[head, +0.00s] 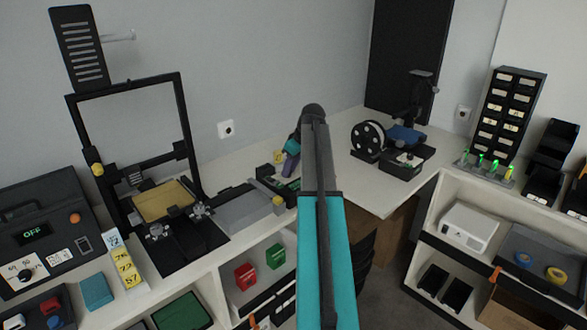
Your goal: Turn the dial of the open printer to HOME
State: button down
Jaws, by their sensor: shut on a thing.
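The open printer (183,110) is the tall black frame on the left bench, with a yellow bed (163,200). A small black box (268,186) with a green patch stands to its right. My teal arm runs up the middle of the head view and bends down behind itself to this box. The dial's pointer and any HOME mark cannot be made out.
A black unit reading OFF (45,225) with its own dial stands at far left. A grey block (245,208) lies between the frame and my arm.

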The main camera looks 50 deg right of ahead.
jog(key=m, duration=0.2)
jog(key=m+h, duration=0.1)
jog(key=m, duration=0.1)
jog(key=m+h, duration=0.1)
jog(key=shift+w+a+r+m, duration=0.1)
jog(key=shift+w+a+m, duration=0.25)
jog(key=shift+a+m, duration=0.05)
jog(key=m+h, duration=0.1)
jog(key=m, duration=0.1)
jog(key=m+g, duration=0.1)
jog(key=m, duration=0.1)
jog(key=shift+m+h+p, duration=0.4)
jog(key=c, duration=1.5)
grip_release()
jog(key=shift+d, duration=0.1)
jog(key=shift+w+b+v, duration=0.2)
jog(key=shift+b+v, duration=1)
jog(key=shift+v, duration=5.65)
